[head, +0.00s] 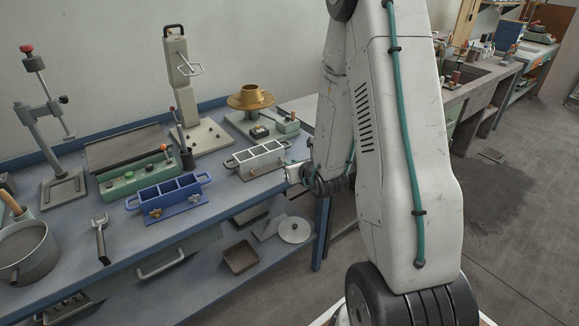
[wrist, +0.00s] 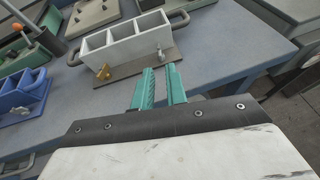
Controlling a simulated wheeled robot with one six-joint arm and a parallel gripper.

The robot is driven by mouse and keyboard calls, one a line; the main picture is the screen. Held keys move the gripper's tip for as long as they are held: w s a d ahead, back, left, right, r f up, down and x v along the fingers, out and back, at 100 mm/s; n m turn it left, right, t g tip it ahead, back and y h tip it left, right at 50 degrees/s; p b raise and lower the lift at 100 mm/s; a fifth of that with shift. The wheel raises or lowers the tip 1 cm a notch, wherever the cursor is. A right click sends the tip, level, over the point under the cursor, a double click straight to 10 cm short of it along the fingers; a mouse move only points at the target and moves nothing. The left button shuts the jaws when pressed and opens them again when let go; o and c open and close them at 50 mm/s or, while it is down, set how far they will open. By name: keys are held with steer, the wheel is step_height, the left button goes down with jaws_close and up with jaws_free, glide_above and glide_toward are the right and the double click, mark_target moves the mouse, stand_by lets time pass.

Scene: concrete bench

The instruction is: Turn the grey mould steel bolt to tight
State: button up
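The grey mould (head: 256,159) is a three-cell box with end handles on a flat base plate, standing on the blue bench. It also shows in the wrist view (wrist: 128,45). Its steel bolt (wrist: 160,51), small and silvery, is on the front face towards the right end. A brass bolt (wrist: 103,72) is towards the left end. My gripper (wrist: 161,70) has teal fingers with a narrow empty gap between them. The fingertips point at the mould's front near the steel bolt, apart from it. In the head view my gripper (head: 289,172) is small beside the mould's right end.
A blue mould (head: 167,198) with brass bolts stands left of the grey one. Behind are a green block (head: 135,178), a tall white stand (head: 180,75) and a brass bowl device (head: 251,98). The bench's right edge is close to my gripper.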

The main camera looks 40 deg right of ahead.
mark_target(282, 155)
steer(key=shift+s, duration=0.15)
steer(key=o, duration=0.3)
steer(key=shift+a, duration=0.1)
steer(key=shift+w+a+r+n+t+y, duration=0.15)
steer(key=shift+w+a+r+n+y, duration=0.25)
steer(key=shift+w+r, duration=0.2)
steer(key=shift+w+a+r+n+t+y, duration=0.15)
steer(key=shift+w+a+r+n+y, duration=0.15)
steer(key=shift+w+a+r, duration=0.25)
steer(key=a+n+g+y, duration=0.2)
steer(key=n+g, duration=0.1)
steer(key=n, duration=0.5)
steer(key=a+n+g+y, duration=0.1)
steer(key=a+n+g, duration=0.1)
steer(key=n, duration=0.6)
steer(key=a+r+n+g+y, duration=0.1)
steer(key=n+g, duration=0.3)
steer(key=n, duration=0.5)
steer(key=shift+w+a+g+y, duration=0.3)
steer(key=shift+w+a+y, duration=0.05)
steer(key=shift+a+y, duration=0.5)
steer(key=w+d+r+n+h, duration=0.25)
steer(key=d+n+h, duration=0.25)
steer(key=d+n, duration=0.4)
steer(key=shift+n, duration=0.3)
steer(key=x, duration=0.8)
steer(key=shift+w+d+f, duration=0.1)
steer(key=shift+d, duration=0.35)
